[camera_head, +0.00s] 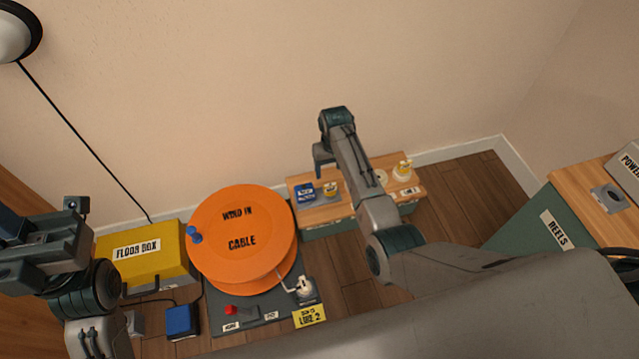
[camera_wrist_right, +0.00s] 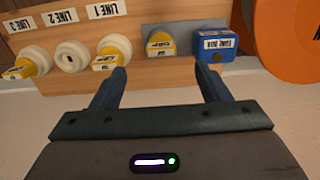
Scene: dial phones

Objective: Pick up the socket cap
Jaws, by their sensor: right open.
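Three yellow labelled caps show in the right wrist view, lettering upside down. I cannot tell which is the socket cap. The LINE 2 socket (camera_wrist_right: 68,59) between them is bare, with a dark hole. My right gripper (camera_wrist_right: 162,80) is open and empty, its fingers short of the caps. In the head view my right gripper (camera_head: 321,152) is over the bench's back. My left gripper (camera_head: 72,210) is at far left, its jaws unclear.
An orange cable reel (camera_head: 240,215) and a yellow floor box (camera_head: 150,262) stand left of the bench. A wall is close behind. A green REELS cabinet (camera_head: 522,222) is at right.

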